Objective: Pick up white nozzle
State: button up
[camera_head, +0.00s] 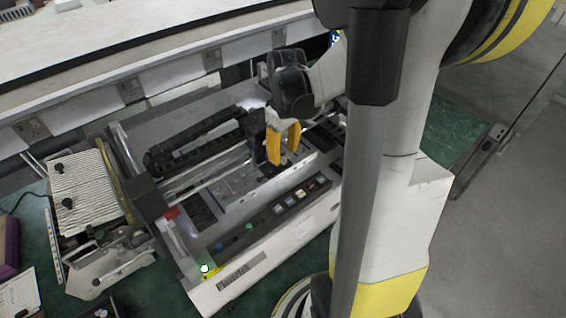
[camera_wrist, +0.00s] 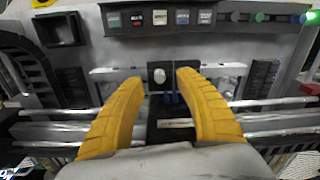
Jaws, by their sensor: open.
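A small white rounded piece (camera_wrist: 159,75), which looks like the white nozzle, shows in the wrist view on a dark block of the machine. It lies between the two yellow fingertips in the picture, with a gap on each side. My gripper (camera_wrist: 159,82) is open and empty. In the head view my gripper (camera_head: 284,156) hangs over the middle of the machine, fingers pointing down. I cannot make out the nozzle in the head view. The height of the fingertips above it is hard to tell.
The machine (camera_head: 240,268) has a button panel (camera_head: 290,200) along its front and a black cable chain (camera_head: 195,142) behind. Metal rails (camera_wrist: 270,103) cross near the fingers. A ribbed white unit (camera_head: 85,185) stands at left. A lit green lamp (camera_head: 205,268) sits at the front corner.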

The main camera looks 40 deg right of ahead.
aim_at(284, 163)
notch_tip(284, 163, down, 3)
jog(key=shift+r, duration=0.15)
jog(key=shift+r, duration=0.1)
grip_shut()
